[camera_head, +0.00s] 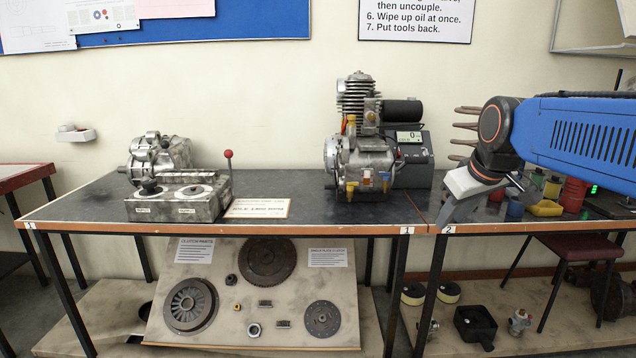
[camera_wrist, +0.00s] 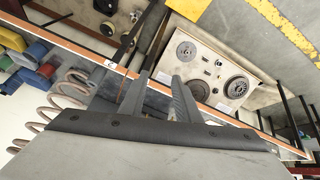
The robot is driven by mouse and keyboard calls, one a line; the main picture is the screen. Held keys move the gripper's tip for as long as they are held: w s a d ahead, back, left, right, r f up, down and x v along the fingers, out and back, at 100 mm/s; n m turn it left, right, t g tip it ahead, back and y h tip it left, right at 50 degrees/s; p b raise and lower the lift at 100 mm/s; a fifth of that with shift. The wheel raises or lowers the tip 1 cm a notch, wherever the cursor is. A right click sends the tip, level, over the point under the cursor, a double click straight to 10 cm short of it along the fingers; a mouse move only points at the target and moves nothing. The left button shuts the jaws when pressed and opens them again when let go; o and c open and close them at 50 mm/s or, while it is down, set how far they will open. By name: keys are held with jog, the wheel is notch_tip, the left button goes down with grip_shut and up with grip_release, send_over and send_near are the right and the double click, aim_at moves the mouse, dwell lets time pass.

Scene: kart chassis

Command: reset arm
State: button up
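My gripper (camera_head: 448,212) hangs at the front edge of the bench, next to the "2" label, with my blue arm reaching in from the right. It points down and a little to the left. In the wrist view my gripper (camera_wrist: 160,84) shows two grey fingers standing apart with nothing between them. Beyond the fingers are the bench's orange edge and the floor. In the head view the fingers overlap, so the gap does not show there.
An engine (camera_head: 360,150) and a metal gearbox unit (camera_head: 160,165) with a red-knobbed lever stand on the bench (camera_head: 80,205). A clutch-parts board (camera_head: 230,250) leans below. Coiled springs (camera_wrist: 68,92) and coloured containers (camera_wrist: 28,55) are close to my gripper.

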jog(key=s+f+m, duration=0.2)
jog(key=s+f, duration=0.7)
jog(key=s, duration=0.2)
jog(key=s+f+m+g, duration=0.1)
jog(key=s+f+m, duration=0.1)
jog(key=s+f, duration=0.7)
jog(key=s, duration=0.3)
jog(key=shift+a, duration=0.15)
jog(key=shift+s+r, duration=0.1)
